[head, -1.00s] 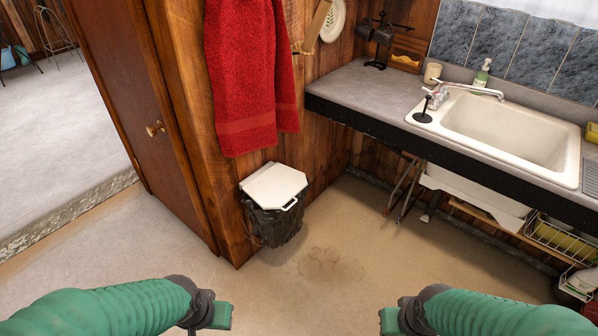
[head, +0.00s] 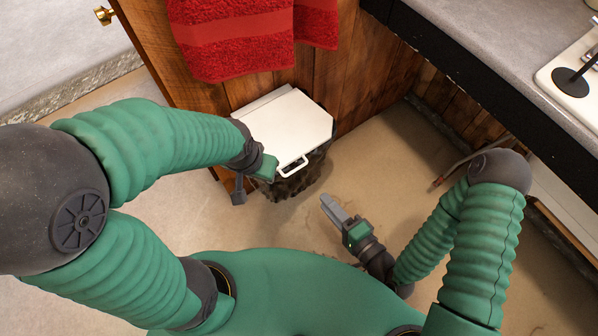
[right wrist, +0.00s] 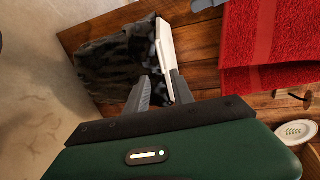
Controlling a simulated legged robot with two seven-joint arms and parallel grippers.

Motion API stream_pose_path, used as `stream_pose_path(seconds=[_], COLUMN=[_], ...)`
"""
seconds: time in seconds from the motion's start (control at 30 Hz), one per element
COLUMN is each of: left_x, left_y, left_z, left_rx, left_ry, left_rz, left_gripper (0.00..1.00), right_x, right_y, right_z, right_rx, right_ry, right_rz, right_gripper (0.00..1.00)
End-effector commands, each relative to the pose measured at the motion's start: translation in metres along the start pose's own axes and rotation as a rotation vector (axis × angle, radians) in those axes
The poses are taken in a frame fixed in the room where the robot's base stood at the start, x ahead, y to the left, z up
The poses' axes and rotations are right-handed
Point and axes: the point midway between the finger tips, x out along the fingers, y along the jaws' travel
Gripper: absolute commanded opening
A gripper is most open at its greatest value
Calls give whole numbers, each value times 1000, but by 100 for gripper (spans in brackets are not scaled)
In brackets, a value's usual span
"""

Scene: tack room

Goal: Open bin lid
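The bin (head: 290,183) stands on the floor against the wooden wall, with a dark, crumpled-looking body. Its white lid (head: 290,118) lies flat and shut on top, with a white loop handle (head: 293,166) at the front edge. My right gripper (head: 328,203) is to the right and in front of the bin, apart from the handle. In the right wrist view its two fingers (right wrist: 158,88) are spread and empty, pointing at the bin body (right wrist: 112,62) and lid edge (right wrist: 165,50). My left gripper (head: 238,194) is at the bin's left front; its finger gap is unclear.
A red towel (head: 240,35) hangs on the wall above the bin. The counter (head: 470,50) with the sink juts out at the right. A wooden door with a brass knob (head: 104,15) is at the left. Floor is clear right of the bin.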

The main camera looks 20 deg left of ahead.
Motion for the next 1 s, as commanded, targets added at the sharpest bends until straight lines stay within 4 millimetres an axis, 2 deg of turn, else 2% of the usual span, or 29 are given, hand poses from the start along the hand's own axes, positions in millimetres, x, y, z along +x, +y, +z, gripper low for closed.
stream_pose_path(seconds=[0.03, 0.17, 0.27, 0.4, 0.53, 0.7, 0.97, 1.0], left_x=[15, 41, 36, 42, 47, 50, 50, 50], left_y=[0, 0, 0, 0, 0, 0, 0, 0], left_z=[4, 10, 9, 10, 11, 12, 12, 12], left_rx=[0, 0, 0, 0, 0, 0, 0, 0], left_ry=[0, -1, -1, 0, 0, 0, 0, 0], left_rz=[0, 0, 0, 0, 0, 0, 0, 0], left_gripper=[36, 36, 36, 36, 36, 36, 36, 36], right_x=[12, 45, 71, 107, 134, 153, 155, 155], right_y=[6, 10, 2, 2, 3, 2, 2, 2], right_z=[0, -1, -1, -1, -1, -2, -2, -2], right_rx=[-7, -10, -6, -6, -5, -4, -4, -4], right_ry=[-4, -4, -4, -3, -2, 0, 0, 0], right_rz=[-5, -5, -1, -1, 2, 3, 5, 5], right_gripper=[29, 29, 29, 29, 29, 29, 29, 26])
